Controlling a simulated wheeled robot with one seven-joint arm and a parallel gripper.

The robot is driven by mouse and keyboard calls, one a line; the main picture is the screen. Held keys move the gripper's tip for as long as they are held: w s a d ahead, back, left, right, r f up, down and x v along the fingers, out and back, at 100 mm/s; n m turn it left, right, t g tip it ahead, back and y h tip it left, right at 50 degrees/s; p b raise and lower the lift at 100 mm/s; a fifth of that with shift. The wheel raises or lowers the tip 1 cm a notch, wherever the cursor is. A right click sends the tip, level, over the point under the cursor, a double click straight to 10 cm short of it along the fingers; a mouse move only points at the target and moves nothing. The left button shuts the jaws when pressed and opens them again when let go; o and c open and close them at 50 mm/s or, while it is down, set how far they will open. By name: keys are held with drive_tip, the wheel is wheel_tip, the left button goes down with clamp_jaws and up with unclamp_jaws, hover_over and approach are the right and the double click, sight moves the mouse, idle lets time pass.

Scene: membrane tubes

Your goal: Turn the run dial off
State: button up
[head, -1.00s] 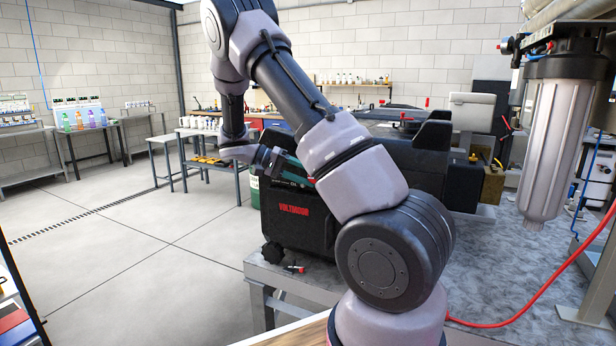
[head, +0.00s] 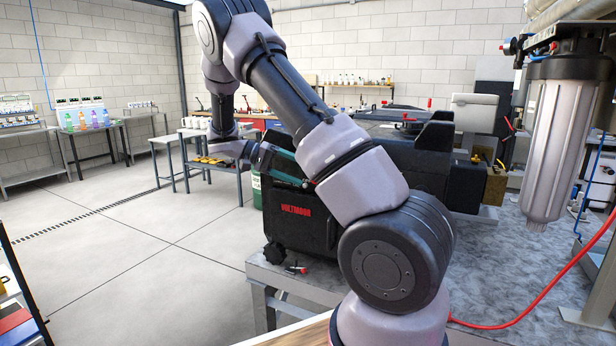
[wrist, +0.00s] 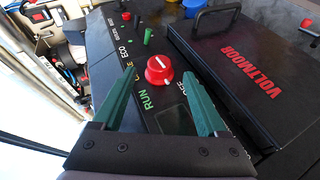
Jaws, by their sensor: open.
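The run dial is a round red knob (wrist: 159,70) on the black panel of the Voltmoor machine, with labels including RUN and OFF printed beside it. In the wrist view it lies between and just beyond the green fingertips of my gripper (wrist: 168,78). The jaws are open, with a gap on both sides of the knob, and I cannot see contact. In the head view the black Voltmoor machine (head: 292,232) stands on a table, and my gripper (head: 262,156) is at its upper left. The knob is hidden in that view.
A raised black cover (wrist: 250,75) with a handle (wrist: 214,16) is on the right. In the head view a red hose (head: 540,305) lies at the right, and open floor (head: 130,240) is at the left.

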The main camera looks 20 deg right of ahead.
drive_tip(key=v, duration=0.6)
drive_tip(key=shift+a, duration=0.25)
drive_tip(key=shift+w+r, duration=0.1)
drive_tip(key=shift+r, duration=0.05)
